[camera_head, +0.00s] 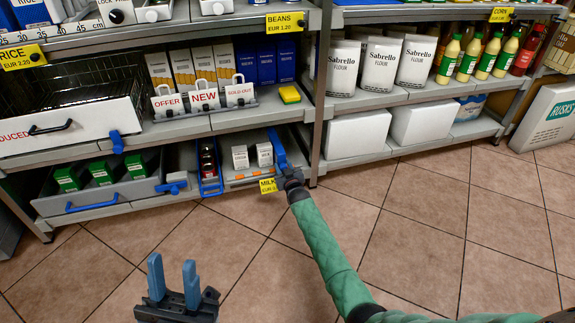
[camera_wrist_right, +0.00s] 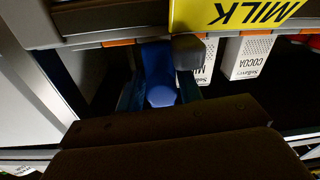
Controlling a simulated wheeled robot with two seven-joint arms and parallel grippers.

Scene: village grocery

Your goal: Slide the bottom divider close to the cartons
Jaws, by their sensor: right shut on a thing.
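The bottom divider (camera_head: 277,148) is a blue upright strip on the bottom shelf, at the right of two white cartons (camera_head: 240,157). A small gap seems to show between it and the nearer carton (camera_head: 264,154). My right gripper (camera_head: 291,176) is at the divider's front end, shut on it; the arm hides part of this in the head view. In the right wrist view the blue divider (camera_wrist_right: 159,75) sits between the fingers, and a cocoa carton (camera_wrist_right: 247,57) stands to the right. My left gripper (camera_head: 172,266) is open and empty above the floor.
A yellow MILK label (camera_head: 268,186) hangs on the shelf edge near my right gripper. A blue-framed holder with dark items (camera_head: 208,163) stands left of the cartons. A shelf post (camera_head: 320,110) rises just right of the divider. The tiled floor (camera_head: 225,230) in front is clear.

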